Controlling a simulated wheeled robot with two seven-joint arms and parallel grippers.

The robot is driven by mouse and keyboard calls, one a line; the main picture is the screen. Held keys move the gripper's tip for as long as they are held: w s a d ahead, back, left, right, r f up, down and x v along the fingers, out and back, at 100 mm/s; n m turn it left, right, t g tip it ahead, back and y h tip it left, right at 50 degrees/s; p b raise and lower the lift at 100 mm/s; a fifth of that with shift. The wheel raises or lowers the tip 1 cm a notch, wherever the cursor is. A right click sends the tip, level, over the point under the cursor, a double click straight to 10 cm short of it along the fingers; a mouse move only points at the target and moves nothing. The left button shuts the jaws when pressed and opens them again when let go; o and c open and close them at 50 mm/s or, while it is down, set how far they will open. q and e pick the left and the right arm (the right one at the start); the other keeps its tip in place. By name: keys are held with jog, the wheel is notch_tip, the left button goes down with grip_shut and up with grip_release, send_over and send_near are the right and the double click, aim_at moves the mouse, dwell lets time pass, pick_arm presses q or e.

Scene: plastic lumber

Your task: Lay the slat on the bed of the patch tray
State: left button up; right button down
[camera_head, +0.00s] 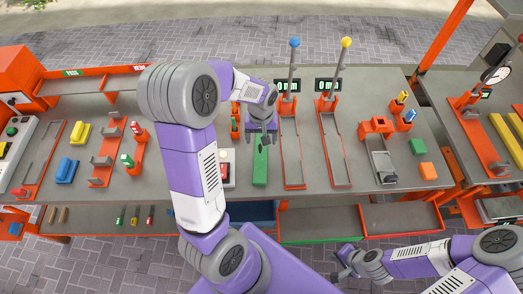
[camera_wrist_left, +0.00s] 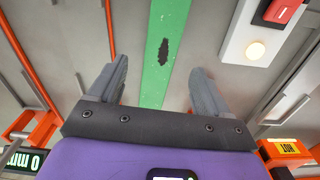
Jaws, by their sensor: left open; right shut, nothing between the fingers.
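The green slat (camera_head: 260,170) lies lengthwise on the grey bench top, just right of a white switch box. In the left wrist view the green slat (camera_wrist_left: 168,20) bears a dark ragged blemish and runs under the gripper. My left gripper (camera_head: 262,142) is above the slat's far part. In the left wrist view my left gripper (camera_wrist_left: 157,85) is open, one finger on each side of the slat, with nothing gripped. My right gripper (camera_head: 345,258) is shut and empty, low in front of the bench. I cannot tell which fixture is the patch tray.
Two long orange frames (camera_head: 292,182) (camera_head: 334,182), with blue and yellow ball-topped levers, stand right of the slat. The white switch box (camera_head: 228,168) is close on its left. A grey-bedded orange fixture (camera_head: 383,168) and green and orange blocks are further right.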

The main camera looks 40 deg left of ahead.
aim_at(261, 149)
pick_arm(q)
jog(key=f, duration=0.2)
jog(key=f+b, duration=0.1)
jog(key=f, duration=0.1)
jog(key=shift+s+d+f, duration=0.1)
jog(key=shift+s, duration=0.15)
jog(key=shift+f, duration=0.55)
jog(key=shift+c, duration=0.4)
jog(key=c, duration=1.2)
